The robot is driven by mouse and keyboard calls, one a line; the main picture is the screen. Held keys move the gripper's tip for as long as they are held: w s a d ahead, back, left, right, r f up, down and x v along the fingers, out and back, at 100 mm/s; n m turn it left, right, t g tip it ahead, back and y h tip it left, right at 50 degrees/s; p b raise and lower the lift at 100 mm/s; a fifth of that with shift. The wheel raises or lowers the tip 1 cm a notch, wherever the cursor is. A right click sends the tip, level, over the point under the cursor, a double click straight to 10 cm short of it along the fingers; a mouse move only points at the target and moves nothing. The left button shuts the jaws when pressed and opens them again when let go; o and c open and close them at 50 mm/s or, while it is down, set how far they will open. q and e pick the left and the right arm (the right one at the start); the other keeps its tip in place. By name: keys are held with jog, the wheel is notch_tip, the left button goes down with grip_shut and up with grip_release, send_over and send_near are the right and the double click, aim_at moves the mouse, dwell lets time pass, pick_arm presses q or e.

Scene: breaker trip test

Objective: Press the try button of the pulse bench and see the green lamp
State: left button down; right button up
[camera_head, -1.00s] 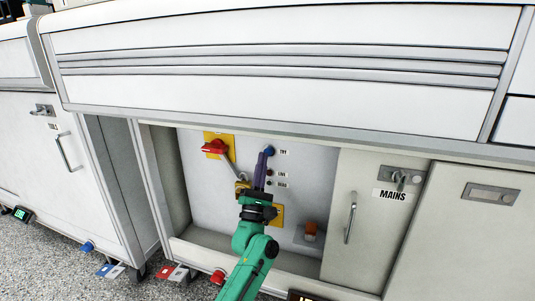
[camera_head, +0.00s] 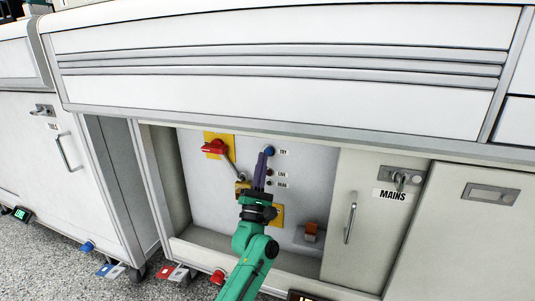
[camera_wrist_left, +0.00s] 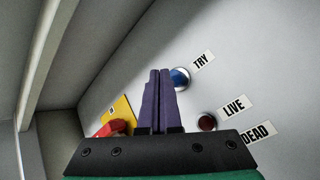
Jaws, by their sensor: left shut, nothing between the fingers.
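The blue try button (camera_head: 269,151) sits on the grey panel inside the open bay, beside its TRY label. It also shows in the left wrist view (camera_wrist_left: 180,78). My left gripper (camera_head: 263,153) is shut and empty, its purple fingers pointing at the panel. The fingertips are close beside the button; I cannot tell whether they touch it. In the left wrist view the fingers (camera_wrist_left: 158,75) stand just left of the button. The lamp at the LIVE label (camera_wrist_left: 207,122) looks dark red and unlit. The DEAD lamp is hidden in the wrist view. No green light shows on the panel. My right gripper is out of view.
A red rotary handle (camera_head: 214,147) on a yellow plate is at the panel's upper left. An orange-brown switch (camera_head: 311,228) sits at the lower right. The MAINS door (camera_head: 372,225) with its handle stands right of the bay.

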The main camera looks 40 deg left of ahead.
pick_arm(q)
jog(key=shift+w+a, duration=0.15)
jog(key=shift+w, duration=0.25)
jog(key=shift+w+a+b, duration=0.15)
jog(key=shift+w+b, duration=0.3)
jog(key=shift+b, duration=0.05)
dwell(0.6)
dwell(0.3)
jog(key=shift+s+d+p, duration=0.3)
jog(key=shift+s+p, duration=0.2)
jog(key=shift+s, duration=0.35)
